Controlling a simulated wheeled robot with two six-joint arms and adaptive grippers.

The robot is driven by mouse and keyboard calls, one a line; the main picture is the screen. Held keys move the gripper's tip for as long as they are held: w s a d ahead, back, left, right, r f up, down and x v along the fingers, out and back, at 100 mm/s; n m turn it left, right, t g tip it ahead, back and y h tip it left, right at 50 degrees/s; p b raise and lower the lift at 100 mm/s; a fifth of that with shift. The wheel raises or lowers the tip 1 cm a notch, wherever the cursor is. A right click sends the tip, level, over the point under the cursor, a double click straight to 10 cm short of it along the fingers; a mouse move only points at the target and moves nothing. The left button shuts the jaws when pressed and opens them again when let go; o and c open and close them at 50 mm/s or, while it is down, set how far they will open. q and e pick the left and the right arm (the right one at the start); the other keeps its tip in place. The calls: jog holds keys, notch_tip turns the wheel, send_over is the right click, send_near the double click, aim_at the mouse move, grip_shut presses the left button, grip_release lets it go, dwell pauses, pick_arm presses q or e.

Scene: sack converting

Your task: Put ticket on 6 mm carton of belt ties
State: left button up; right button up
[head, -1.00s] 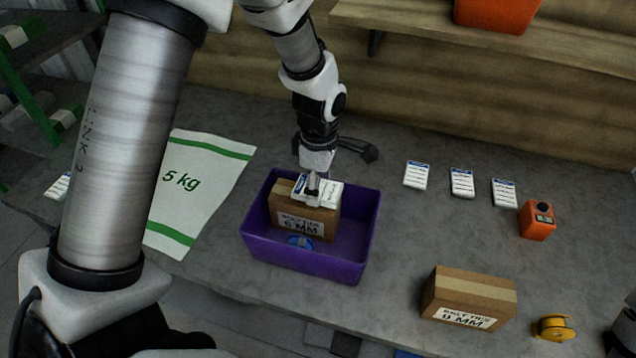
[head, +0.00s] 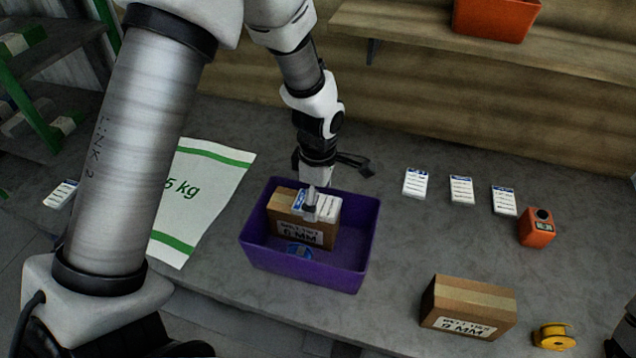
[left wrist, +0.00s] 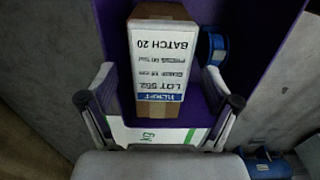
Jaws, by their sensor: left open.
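The 6 mm carton of belt ties (head: 300,236) is a brown box standing inside a purple bin (head: 305,270), its front label readable. A white ticket with a blue header (head: 328,207) lies on the carton's top face. In the left wrist view the ticket (left wrist: 160,60) lies flat and reads LOT 552, BATCH 20, with brown carton (left wrist: 160,12) showing around it. My left gripper (head: 311,200) is above the carton top. In the left wrist view its fingers (left wrist: 163,106) are spread wide, either side of the carton, with nothing between them held. My right gripper is not seen.
Several similar tickets (head: 461,190) lie behind. A 5 kg sack (head: 205,190) lies left of the bin. A blue roll (head: 300,250) sits in the bin.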

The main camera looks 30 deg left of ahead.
aim_at(318, 203)
pick_arm(q)
notch_tip(318, 203, up, 12)
jog(key=b, duration=0.1)
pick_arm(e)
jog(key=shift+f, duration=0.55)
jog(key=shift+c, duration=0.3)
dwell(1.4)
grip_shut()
